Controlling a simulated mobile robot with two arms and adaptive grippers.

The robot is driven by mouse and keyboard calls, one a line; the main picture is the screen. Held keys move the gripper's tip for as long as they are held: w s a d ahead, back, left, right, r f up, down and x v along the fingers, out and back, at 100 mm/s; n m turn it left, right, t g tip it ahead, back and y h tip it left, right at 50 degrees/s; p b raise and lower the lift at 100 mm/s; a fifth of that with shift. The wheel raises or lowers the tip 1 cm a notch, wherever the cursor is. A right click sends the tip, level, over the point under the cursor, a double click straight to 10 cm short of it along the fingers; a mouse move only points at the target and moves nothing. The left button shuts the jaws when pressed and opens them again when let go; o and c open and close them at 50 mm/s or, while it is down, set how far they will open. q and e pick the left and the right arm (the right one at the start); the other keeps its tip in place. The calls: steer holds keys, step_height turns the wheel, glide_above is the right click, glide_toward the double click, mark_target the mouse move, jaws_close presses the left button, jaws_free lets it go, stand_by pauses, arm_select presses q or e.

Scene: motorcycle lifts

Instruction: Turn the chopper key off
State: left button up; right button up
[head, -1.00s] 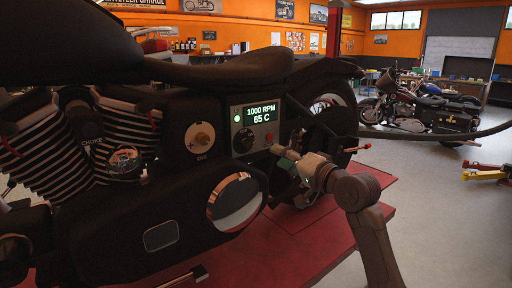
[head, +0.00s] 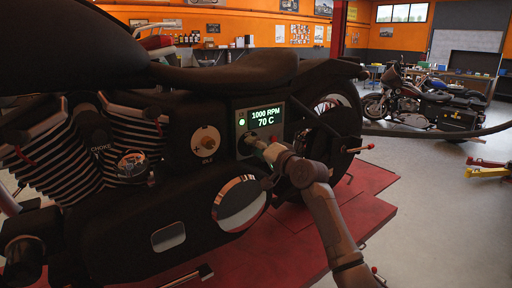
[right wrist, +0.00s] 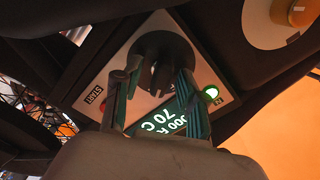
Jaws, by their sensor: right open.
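The black chopper (head: 150,225) stands on a red lift. Its control panel has a lit display (head: 265,117) reading 1000 RPM and 70 C, and a glowing green lamp (head: 242,122). The black key knob (right wrist: 165,48) shows in the right wrist view, with the green lamp (right wrist: 211,93) beside it. In the right wrist view the gripper (right wrist: 158,82) is open, with a finger on each side of the knob; contact is unclear. My left gripper is not in view.
A START label (right wrist: 95,97) is on the panel's edge. A round tan dial (head: 206,140) sits left of the panel. The red lift platform (head: 365,195) extends to the right. Other motorcycles (head: 425,105) stand at the back right, with open grey floor before them.

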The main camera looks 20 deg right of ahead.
jaws_close()
